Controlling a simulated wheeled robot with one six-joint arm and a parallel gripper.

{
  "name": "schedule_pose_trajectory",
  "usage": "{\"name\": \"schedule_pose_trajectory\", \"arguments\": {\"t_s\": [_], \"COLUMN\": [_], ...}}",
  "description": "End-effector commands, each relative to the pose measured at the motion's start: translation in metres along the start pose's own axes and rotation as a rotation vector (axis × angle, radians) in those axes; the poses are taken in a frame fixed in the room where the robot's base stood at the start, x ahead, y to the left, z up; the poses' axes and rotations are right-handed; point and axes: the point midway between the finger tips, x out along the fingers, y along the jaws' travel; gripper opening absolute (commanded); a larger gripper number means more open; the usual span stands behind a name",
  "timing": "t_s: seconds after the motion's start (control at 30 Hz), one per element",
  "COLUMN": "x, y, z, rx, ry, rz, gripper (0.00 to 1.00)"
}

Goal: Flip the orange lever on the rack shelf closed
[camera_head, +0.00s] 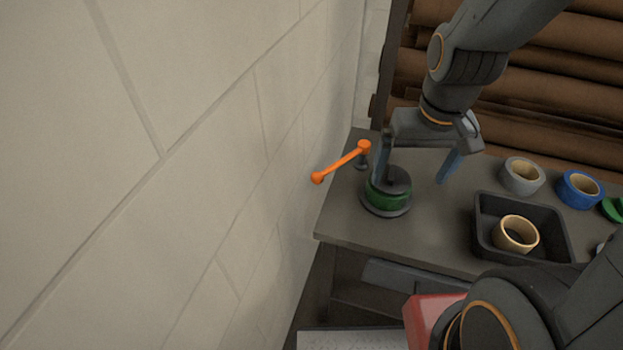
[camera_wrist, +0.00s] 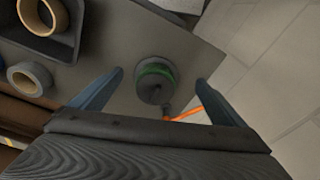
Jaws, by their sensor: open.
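The orange lever (camera_head: 342,162) sits at the left end of the grey shelf (camera_head: 430,235) in the head view. Its arm slants down and left from a pivot on a dark post, and its knob end reaches past the shelf edge toward the wall. In the wrist view the lever (camera_wrist: 185,114) shows in part, running toward the right finger, which hides its far end. My gripper (camera_head: 418,172) is open and empty, with its blue fingers apart above the shelf, right of the lever. In the wrist view the gripper (camera_wrist: 158,92) shows both fingers spread. I cannot tell whether a finger touches the lever.
A dark round fixture with a green band (camera_head: 388,192) stands beside the lever. A black tray (camera_head: 485,240) holds a tan tape roll (camera_head: 516,233). Grey (camera_head: 522,175) and blue (camera_head: 579,188) rolls stand behind it. A pale block wall (camera_head: 200,150) is close on the left.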

Motion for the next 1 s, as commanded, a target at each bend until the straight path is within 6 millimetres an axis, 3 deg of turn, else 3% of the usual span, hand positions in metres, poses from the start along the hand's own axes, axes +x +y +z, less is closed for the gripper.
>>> {"name": "schedule_pose_trajectory", "arguments": {"t_s": [0.03,0.27,0.53,1.0], "x": [0.0,0.0,0.002,0.004], "y": [-0.001,-0.019,-0.068,-0.152], "z": [0.0,-0.012,-0.042,-0.084], "rx": [-0.004,-0.138,-0.481,-1.018], "ry": [0.0,0.002,0.035,0.166], "rz": [-0.001,-0.04,-0.136,-0.257], "gripper": [0.85,0.46,0.0,0.0]}}
